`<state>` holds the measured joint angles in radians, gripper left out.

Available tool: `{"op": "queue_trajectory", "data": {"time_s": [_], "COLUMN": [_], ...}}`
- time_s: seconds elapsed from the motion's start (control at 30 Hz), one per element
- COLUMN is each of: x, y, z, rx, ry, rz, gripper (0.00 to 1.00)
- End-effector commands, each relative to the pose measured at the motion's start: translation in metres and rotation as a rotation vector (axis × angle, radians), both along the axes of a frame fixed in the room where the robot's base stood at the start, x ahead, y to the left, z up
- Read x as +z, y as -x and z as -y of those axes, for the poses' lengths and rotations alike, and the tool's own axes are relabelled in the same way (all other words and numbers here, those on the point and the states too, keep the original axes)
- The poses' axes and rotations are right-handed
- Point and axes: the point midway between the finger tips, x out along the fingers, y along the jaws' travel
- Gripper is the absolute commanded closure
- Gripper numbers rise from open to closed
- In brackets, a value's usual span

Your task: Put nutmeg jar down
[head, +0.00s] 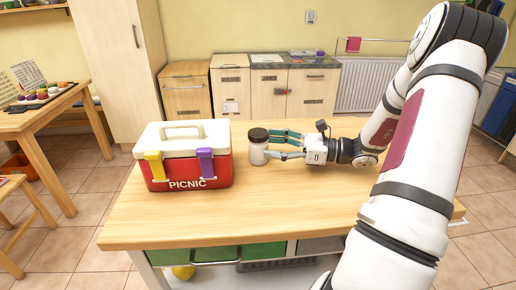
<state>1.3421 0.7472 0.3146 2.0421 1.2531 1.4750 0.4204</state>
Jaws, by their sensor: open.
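The nutmeg jar (257,152) is a pale, whitish jar with a dark lid. It appears upright on the wooden table (235,222), close to the right side of the picnic box. My gripper (276,145) reaches in from the right, low over the table, with its fingers pointing left at the jar. The fingers are open, one nearer and one farther, with the tips at the jar's right side. I cannot tell whether a finger touches the jar. Any label on the jar is too small to read.
A red and white picnic box (184,172) with yellow and purple clasps stands just left of the jar. The table's front and right parts are clear. A side table (40,108) with small colourful items stands at the left. Low cabinets (270,92) line the back wall.

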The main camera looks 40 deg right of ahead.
Motion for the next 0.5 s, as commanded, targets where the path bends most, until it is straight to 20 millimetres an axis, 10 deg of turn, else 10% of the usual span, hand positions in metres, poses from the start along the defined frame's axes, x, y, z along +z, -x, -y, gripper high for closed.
{"op": "queue_trajectory", "data": {"time_s": [0.5], "x": [-0.006], "y": [-0.043], "z": [-0.03], "rx": [0.0], "ry": [0.0], "rz": [0.0], "gripper": [0.32]}}
